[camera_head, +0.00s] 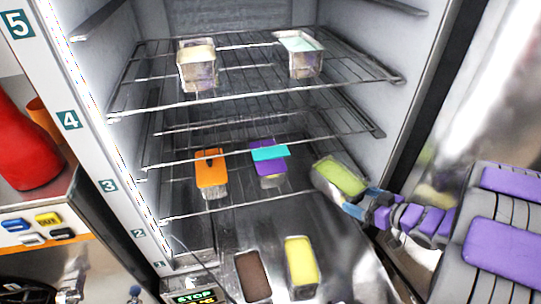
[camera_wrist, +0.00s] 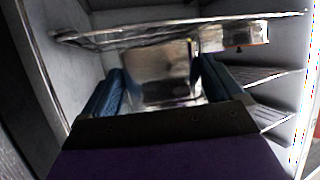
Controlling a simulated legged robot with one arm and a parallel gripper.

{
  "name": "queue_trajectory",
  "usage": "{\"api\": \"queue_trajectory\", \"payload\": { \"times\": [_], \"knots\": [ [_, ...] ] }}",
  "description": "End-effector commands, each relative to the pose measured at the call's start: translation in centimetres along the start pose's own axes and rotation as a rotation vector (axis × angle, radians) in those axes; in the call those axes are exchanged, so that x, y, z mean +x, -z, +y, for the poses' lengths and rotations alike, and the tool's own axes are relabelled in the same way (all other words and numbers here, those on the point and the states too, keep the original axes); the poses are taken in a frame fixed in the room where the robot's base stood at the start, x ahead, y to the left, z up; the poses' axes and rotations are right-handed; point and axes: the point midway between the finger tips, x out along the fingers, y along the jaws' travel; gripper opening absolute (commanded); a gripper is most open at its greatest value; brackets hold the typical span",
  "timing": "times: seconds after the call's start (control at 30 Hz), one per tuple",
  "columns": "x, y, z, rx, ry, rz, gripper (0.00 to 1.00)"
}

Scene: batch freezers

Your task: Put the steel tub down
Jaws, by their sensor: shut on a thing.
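A steel tub (camera_head: 338,178) with green contents is in my gripper (camera_head: 361,202), inside the right part of the open freezer. The gripper reaches in from the right and is shut on the tub's near end. In the wrist view the shiny steel tub (camera_wrist: 158,78) sits between two blue fingers (camera_wrist: 162,66). The tub looks slightly tilted in the head view. I cannot tell whether its base touches a surface. Its underside is hidden.
A tub with an orange lid (camera_head: 210,168) and one with a purple lid (camera_head: 268,162) stand left of it. Tubs with brown (camera_head: 253,277) and yellow (camera_head: 301,265) contents are lower down. The upper wire rack (camera_head: 250,88) holds a cream tub (camera_head: 197,62) and a pale blue tub (camera_head: 301,52).

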Motion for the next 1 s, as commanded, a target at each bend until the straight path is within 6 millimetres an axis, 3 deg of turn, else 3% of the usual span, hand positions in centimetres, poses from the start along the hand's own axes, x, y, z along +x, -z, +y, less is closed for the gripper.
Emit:
{"api": "queue_trajectory", "payload": {
  "times": [0.23,0.8,1.0],
  "knots": [
    [1.4,0.5,0.6,-0.001,0.003,0.000,0.36],
    [12.4,5.2,5.5,0.000,0.004,0.003,0.36],
    [14.9,6.2,6.8,-0.001,0.001,0.000,0.36]
  ]
}}
